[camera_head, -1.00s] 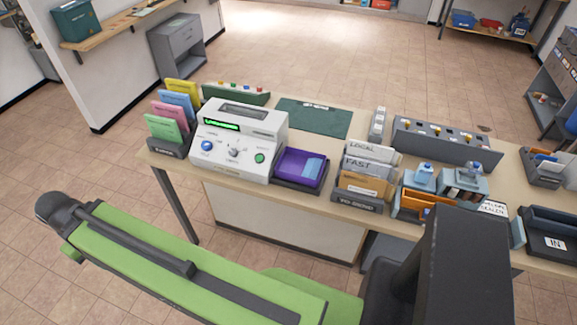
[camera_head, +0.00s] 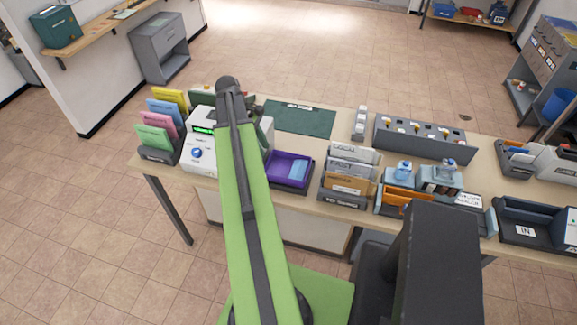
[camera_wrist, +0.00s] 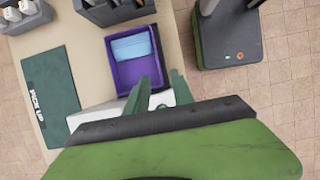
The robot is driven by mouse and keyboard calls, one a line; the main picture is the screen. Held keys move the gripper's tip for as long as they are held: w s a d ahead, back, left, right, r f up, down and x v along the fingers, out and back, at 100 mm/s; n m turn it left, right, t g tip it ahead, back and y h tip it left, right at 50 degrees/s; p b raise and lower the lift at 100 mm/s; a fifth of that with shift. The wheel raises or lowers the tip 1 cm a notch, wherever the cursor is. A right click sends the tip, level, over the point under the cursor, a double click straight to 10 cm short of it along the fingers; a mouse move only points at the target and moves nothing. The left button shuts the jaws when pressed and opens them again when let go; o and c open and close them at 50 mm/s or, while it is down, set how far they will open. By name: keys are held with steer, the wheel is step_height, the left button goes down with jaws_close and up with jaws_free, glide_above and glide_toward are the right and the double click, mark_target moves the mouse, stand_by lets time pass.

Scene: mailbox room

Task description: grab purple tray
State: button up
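The purple tray (camera_head: 279,166) sits on the table to the right of the white machine, with a light blue item inside. In the wrist view the purple tray (camera_wrist: 140,72) lies on a dark base just beyond my fingers. My gripper (camera_wrist: 162,90) is open and empty, its two greenish fingers apart; the left one overlaps the tray's near right corner in the picture. I cannot tell whether it touches. In the head view my arm reaches over the white machine, left of the tray, and the fingers are hidden.
The white machine (camera_head: 198,155) stands left of the tray, partly behind my arm. A letter holder (camera_head: 345,199) stands close on the right. Colored folders (camera_head: 158,133) stand at the table's left end.

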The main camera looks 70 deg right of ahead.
steer(key=b, duration=1.2)
glide_toward(283, 178)
steer(key=x, duration=0.4)
steer(key=shift+s+a+f, duration=0.15)
steer(key=shift+a+f, duration=0.05)
steer(key=shift+f, duration=0.2)
steer(key=shift+s, duration=0.1)
steer(key=b+x, duration=0.4)
steer(key=x, duration=0.1)
steer(key=shift+d+f+b, duration=0.15)
steer(key=shift+d+b, duration=0.15)
jaws_close()
